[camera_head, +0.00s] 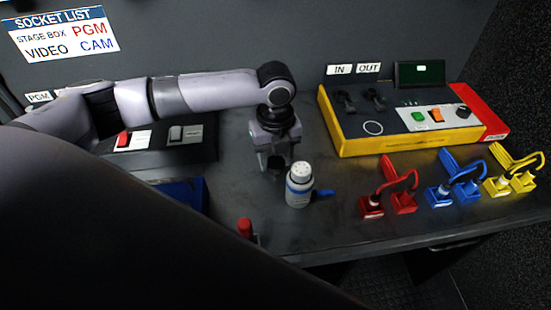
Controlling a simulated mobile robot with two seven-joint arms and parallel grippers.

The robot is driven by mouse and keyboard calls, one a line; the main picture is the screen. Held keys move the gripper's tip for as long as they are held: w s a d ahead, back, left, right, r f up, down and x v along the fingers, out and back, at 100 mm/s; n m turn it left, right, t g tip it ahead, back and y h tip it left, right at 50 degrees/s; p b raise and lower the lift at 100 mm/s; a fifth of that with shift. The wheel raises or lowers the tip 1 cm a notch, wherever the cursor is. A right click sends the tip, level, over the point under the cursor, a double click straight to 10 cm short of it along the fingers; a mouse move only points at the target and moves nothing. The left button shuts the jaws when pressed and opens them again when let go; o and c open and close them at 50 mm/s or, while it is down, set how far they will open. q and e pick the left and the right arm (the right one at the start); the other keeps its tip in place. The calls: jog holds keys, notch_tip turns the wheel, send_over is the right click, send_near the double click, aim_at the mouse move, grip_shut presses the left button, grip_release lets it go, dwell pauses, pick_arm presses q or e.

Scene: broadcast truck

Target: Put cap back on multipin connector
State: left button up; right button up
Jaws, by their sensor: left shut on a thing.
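The multipin connector (298,189) stands upright on the worktop in the head view. It is a grey cylinder with a blue band, a pale top with small dark holes that shows uncovered, and a blue piece (323,193) sticking out to its right. My left gripper (276,165) points down just behind and left of the connector's top. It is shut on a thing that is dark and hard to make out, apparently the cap. I cannot tell whether its right finger touches the connector. My right gripper is not in view.
Red (387,202), blue (452,192) and yellow (510,183) plugs with cables stand right of the connector. A yellow-edged panel (400,120) is behind them. A red-topped item (244,228) is near the front edge, a blue tray (190,193) to the left.

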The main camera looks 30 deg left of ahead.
aim_at(275, 161)
pick_arm(q)
notch_tip(275, 161, up, 20)
jog(key=p, duration=0.1)
dwell(0.4)
